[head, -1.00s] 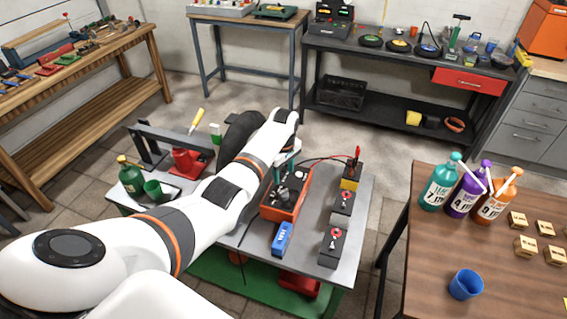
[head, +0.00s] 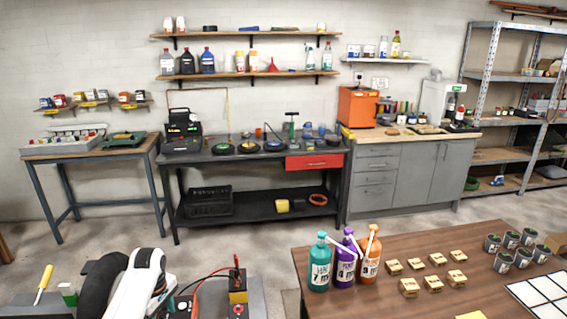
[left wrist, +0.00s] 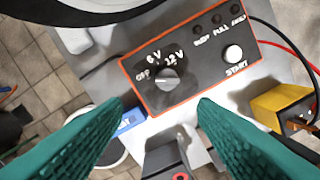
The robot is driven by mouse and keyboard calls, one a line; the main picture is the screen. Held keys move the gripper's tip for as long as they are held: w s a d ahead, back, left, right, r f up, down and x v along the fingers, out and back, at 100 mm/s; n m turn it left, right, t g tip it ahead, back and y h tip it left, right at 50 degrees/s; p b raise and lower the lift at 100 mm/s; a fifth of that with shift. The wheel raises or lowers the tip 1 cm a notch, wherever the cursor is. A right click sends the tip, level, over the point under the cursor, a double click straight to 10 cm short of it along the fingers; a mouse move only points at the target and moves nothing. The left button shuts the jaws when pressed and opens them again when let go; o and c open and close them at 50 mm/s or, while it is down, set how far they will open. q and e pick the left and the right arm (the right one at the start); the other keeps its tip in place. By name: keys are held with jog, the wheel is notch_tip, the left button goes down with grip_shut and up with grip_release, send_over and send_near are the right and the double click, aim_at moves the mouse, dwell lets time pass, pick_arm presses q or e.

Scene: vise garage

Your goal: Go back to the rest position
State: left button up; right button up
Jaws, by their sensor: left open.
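My left arm (head: 135,290) shows at the bottom left of the head view, over the grey work table; its gripper is below that frame. In the left wrist view my left gripper (left wrist: 158,110) has two teal ridged fingers spread wide apart with nothing between them. Past the fingers lies an orange-rimmed black charger panel (left wrist: 205,75) with a dial (left wrist: 167,78) marked OFF, 6 V and 12 V and a white START button (left wrist: 233,54). The fingers appear apart from the charger. My right gripper is in neither view.
A blue box (left wrist: 130,121), a dark battery block (left wrist: 165,158) and a yellow-topped block (left wrist: 283,103) are near the charger, with red and black cables. In the head view a brown table (head: 430,290) with three pump bottles (head: 345,262) stands at right. Open floor lies behind.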

pick_arm(q)
jog(key=s+d+f+m+t, duration=0.1)
jog(key=s+d+f+m, duration=0.25)
jog(key=s, duration=0.35)
jog(key=s+d+f+m, duration=0.3)
jog(key=s+d+m, duration=0.2)
jog(key=s, duration=0.3)
jog(key=s+d+r+m+t, duration=0.1)
jog(key=s+d+r+m, duration=0.35)
jog(key=s, duration=0.55)
jog(key=s+d+r+m+t, duration=0.1)
jog(key=s+d+r+m, duration=0.3)
jog(key=s, duration=0.5)
notch_tip(320, 180, down, 30)
jog(key=s+g+b, duration=0.1)
jog(key=s+b, duration=0.1)
jog(key=b, duration=0.1)
jog(key=s+a+f+g+b, duration=0.1)
jog(key=s+a+f+b, duration=0.1)
jog(key=s+f, duration=1.3)
notch_tip(320, 180, down, 3)
jog(key=shift+s+a+r+b, duration=0.2)
jog(key=shift+s+a+b, duration=0.1)
jog(key=shift+a, duration=0.55)
